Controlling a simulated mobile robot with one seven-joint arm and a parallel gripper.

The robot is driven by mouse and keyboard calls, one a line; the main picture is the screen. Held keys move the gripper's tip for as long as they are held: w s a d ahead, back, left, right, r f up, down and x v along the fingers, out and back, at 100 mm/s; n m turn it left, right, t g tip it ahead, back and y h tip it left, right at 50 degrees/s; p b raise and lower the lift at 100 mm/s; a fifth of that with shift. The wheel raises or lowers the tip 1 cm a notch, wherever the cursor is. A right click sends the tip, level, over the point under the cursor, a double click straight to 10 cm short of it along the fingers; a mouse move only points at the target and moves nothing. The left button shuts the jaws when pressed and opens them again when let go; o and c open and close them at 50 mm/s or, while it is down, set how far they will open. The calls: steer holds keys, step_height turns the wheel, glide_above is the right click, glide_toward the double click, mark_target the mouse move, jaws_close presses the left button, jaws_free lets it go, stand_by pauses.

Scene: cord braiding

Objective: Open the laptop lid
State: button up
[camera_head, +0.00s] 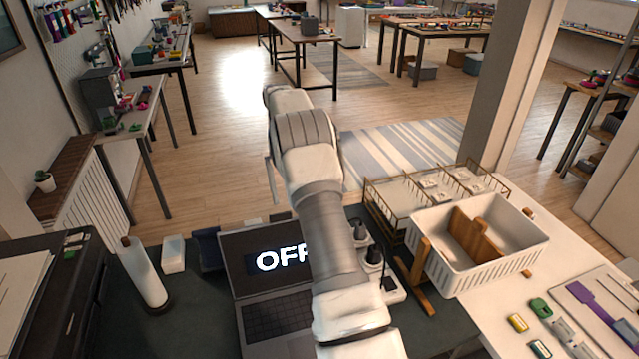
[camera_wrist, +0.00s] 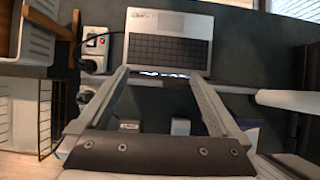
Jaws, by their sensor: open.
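The laptop (camera_head: 258,273) stands on a dark table surface with its lid raised. Its screen is lit and shows large white letters beginning "OF", the rest hidden behind my arm. The keyboard (camera_head: 270,318) lies exposed in front of the screen, its right part covered by my arm. In the wrist view the laptop base (camera_wrist: 196,28) and keys show at the top, with the lid seen almost edge-on below them. My gripper (camera_wrist: 153,75) is open, with nothing between its fingers, and its tips appear near the lid's edge. Whether they touch cannot be told. The head view does not show the fingertips clearly.
A paper-towel roll (camera_head: 143,275) on a stand and a white container (camera_head: 173,254) stand left of the laptop. A power strip with plugs (camera_head: 392,290), a white basket (camera_head: 478,262) and a wire rack (camera_head: 395,200) crowd the right.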

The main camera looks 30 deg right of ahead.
steer(key=s+d+r, duration=0.4)
steer(key=s, duration=0.1)
steer(key=shift+d+r+b, duration=0.15)
steer(key=shift+d+b, duration=0.2)
steer(key=shift+b, duration=0.1)
